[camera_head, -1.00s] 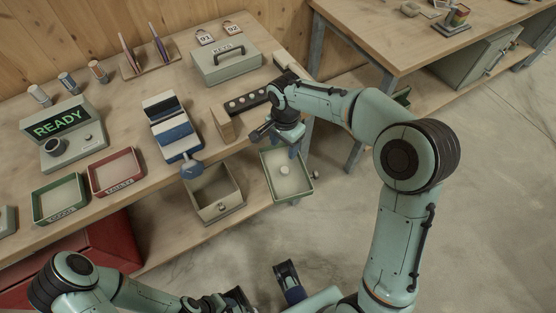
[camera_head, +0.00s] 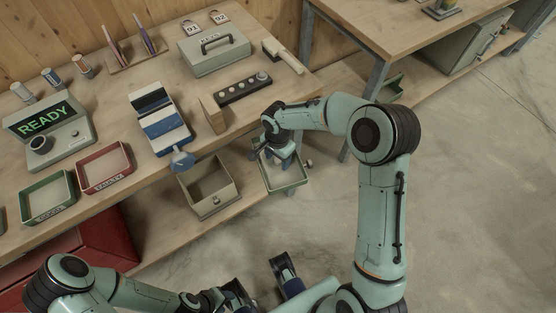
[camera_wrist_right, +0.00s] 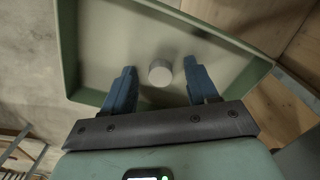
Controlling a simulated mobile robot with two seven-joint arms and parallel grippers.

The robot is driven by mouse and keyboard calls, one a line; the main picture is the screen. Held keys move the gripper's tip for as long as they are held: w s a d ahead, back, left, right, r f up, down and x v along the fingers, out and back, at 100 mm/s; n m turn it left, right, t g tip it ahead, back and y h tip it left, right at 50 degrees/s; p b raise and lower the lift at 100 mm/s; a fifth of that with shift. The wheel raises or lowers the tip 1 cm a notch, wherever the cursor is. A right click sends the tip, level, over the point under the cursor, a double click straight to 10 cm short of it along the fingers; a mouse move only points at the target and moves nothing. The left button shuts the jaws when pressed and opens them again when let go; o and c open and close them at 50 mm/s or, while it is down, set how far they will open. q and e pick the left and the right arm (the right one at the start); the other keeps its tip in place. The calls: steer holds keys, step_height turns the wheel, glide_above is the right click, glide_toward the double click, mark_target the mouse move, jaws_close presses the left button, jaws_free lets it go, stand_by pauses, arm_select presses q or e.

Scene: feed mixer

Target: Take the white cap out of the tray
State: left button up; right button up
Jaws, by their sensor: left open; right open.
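The white cap (camera_wrist_right: 160,73) is a small round pale disc on the floor of the green-walled tray (camera_wrist_right: 67,45) in the right wrist view. My right gripper (camera_wrist_right: 159,84) is open, pointing into the tray, with one blue finger on each side of the cap and visible gaps between. In the head view the tray (camera_head: 287,185) is at the table's right front, and my right gripper (camera_head: 279,153) is over its back part; the cap is hidden there. My left gripper (camera_head: 262,285) is open and empty at the bottom, away from the tray.
The table holds a red tray (camera_head: 104,168), another green tray (camera_head: 47,197), a keys box (camera_head: 214,50), a READY device (camera_head: 50,135) and a brush (camera_head: 284,55).

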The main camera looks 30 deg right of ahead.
jaws_close()
steer(key=shift+r, duration=0.1)
